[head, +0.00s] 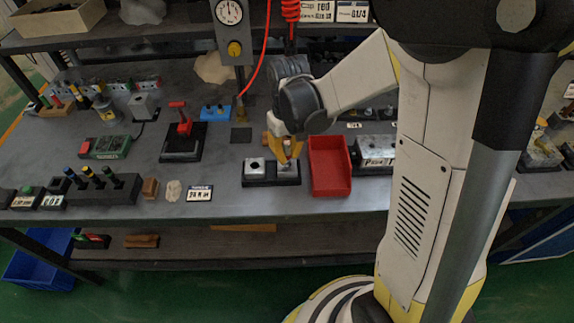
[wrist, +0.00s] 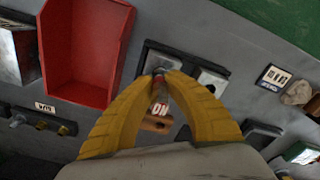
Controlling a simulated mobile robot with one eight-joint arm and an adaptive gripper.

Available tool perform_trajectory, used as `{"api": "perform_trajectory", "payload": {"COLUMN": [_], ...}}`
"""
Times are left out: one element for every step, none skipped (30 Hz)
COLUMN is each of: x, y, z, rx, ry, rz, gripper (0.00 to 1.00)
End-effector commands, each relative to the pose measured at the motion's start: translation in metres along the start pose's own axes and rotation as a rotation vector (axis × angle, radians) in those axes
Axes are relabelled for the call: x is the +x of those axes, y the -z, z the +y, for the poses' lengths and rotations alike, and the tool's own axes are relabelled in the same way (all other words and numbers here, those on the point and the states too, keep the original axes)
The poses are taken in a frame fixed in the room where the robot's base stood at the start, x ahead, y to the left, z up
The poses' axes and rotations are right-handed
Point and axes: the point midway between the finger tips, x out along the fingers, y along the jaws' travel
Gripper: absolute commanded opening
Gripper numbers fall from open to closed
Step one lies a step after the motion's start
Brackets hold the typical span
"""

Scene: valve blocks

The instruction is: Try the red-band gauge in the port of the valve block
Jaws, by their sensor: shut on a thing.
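My gripper (head: 287,158) reaches down over the right half of a black tray (head: 271,183) near the bench's front edge. In the wrist view its yellow fingers (wrist: 160,76) close together on a thin thing with a bit of red at the tips, the red-band gauge (wrist: 159,71); most of it is hidden. A grey metal block with a dark round port (head: 254,167) sits in the tray's left half and also shows in the wrist view (wrist: 212,80). A second metal block (head: 288,169) lies under the fingertips. Whether the gauge is inside its port I cannot tell.
A red open bin (head: 329,167) stands close right of the tray. A rack with several coloured-top gauges (head: 103,188) is at the left front. Bare bench lies left of the tray.

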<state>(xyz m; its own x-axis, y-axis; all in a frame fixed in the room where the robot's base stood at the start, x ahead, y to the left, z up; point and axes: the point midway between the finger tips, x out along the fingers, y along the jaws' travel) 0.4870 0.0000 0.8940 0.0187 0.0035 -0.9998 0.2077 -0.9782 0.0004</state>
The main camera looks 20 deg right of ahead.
Motion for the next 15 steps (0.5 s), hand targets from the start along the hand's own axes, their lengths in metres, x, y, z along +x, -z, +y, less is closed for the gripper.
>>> {"api": "perform_trajectory", "payload": {"x": [-0.003, -0.004, -0.007, -0.009, -0.01, -0.013, -0.015, -0.016, -0.018, -0.02, -0.022, -0.024, -0.025, -0.027, -0.029], "y": [0.0, 0.0, 0.0, 0.0, 0.0, 0.0, 0.0, 0.001, 0.001, 0.001, 0.001, 0.001, 0.001, 0.001, 0.001], "z": [0.0, 0.0, 0.0, 0.0, 0.0, 0.0, 0.0, 0.0, 0.0, 0.0, 0.0, 0.0, 0.0, 0.0, 0.0], "rx": [0.0, 0.0, 0.0, 0.0, 0.0, 0.0, 0.0, 0.0, 0.0, 0.0, 0.0, 0.0, 0.0, 0.0, 0.0], "ry": [0.0, 0.0, 0.0, 0.0, 0.0, 0.0, 0.0, 0.0, 0.0, 0.0, 0.0, 0.0, 0.0, 0.0, 0.0], "rz": [0.0, 0.0, 0.0, 0.0, 0.0, 0.001, 0.001, 0.001, 0.001, 0.001, 0.001, 0.001, 0.001, 0.001, 0.001], "gripper": [0.0, 0.0, 0.0, 0.0, 0.0, 0.0, 0.0, 0.0, 0.0, 0.0, 0.0, 0.0, 0.0, 0.0, 0.0]}}
